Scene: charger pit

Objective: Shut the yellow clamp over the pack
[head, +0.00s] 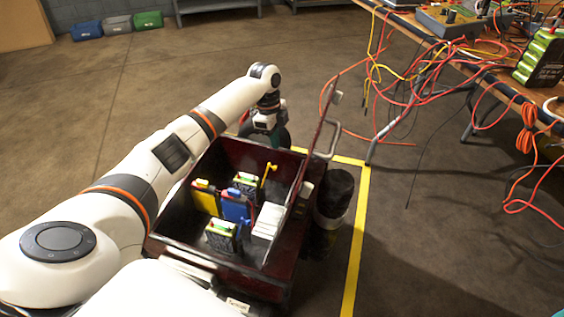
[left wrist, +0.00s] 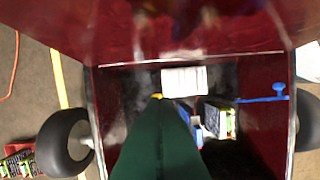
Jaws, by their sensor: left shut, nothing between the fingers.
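The yellow clamp (head: 266,174) is a thin arm with a knob inside the dark red cart (head: 215,262); it stands up beside the far pack (head: 246,182), not lying across its top. In the left wrist view only a small yellow bit (left wrist: 157,96) shows at the finger's tip; the rest is hidden. A near pack (head: 222,236) sits at the front. My left gripper (head: 270,136) is shut and empty at the cart's far end, and its dark green finger (left wrist: 160,145) fills the middle of the wrist view. Whether it touches the clamp I cannot tell. My right gripper is not in view.
Yellow (head: 206,198) and blue (head: 237,207) blocks and a white box (head: 268,222) fill the cart. A blue clamp (left wrist: 265,98) shows in the wrist view. A cable-strewn table (head: 455,50) stands at right.

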